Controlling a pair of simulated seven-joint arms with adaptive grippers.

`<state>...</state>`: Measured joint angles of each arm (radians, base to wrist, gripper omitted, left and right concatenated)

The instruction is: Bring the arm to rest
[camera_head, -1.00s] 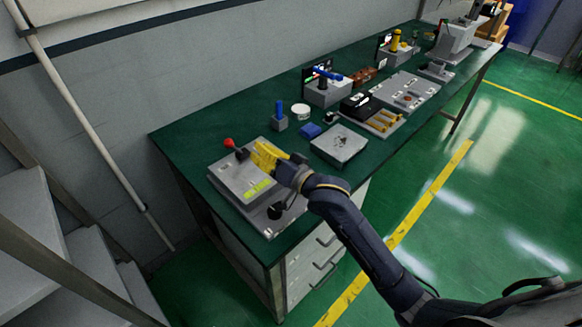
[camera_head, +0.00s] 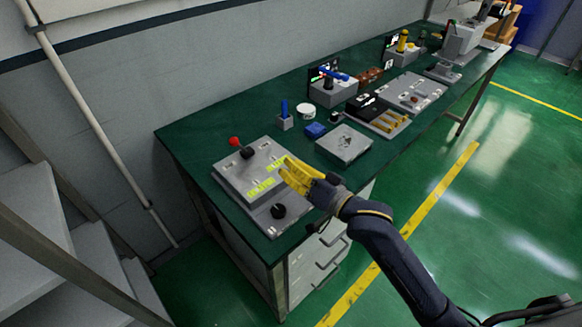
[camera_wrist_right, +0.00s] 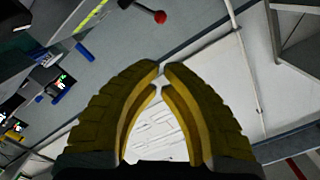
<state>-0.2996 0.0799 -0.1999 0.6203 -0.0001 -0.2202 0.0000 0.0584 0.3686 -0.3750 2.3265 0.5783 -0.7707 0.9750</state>
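My right gripper (camera_head: 284,168), with yellow fingers, hangs over the right part of the grey control panel (camera_head: 232,172) at the near end of the bench. In the right wrist view its fingertips (camera_wrist_right: 162,67) almost meet, with only a thin gap and nothing held between them. The panel has a red-knobbed lever (camera_head: 236,142), yellow-green labels and a black dial (camera_head: 278,211). The red knob also shows in the right wrist view (camera_wrist_right: 160,17), apart from the fingers. My left gripper is not in view.
Stairs (camera_head: 40,235) stand at the left. Open green floor (camera_head: 500,200) lies to the right.

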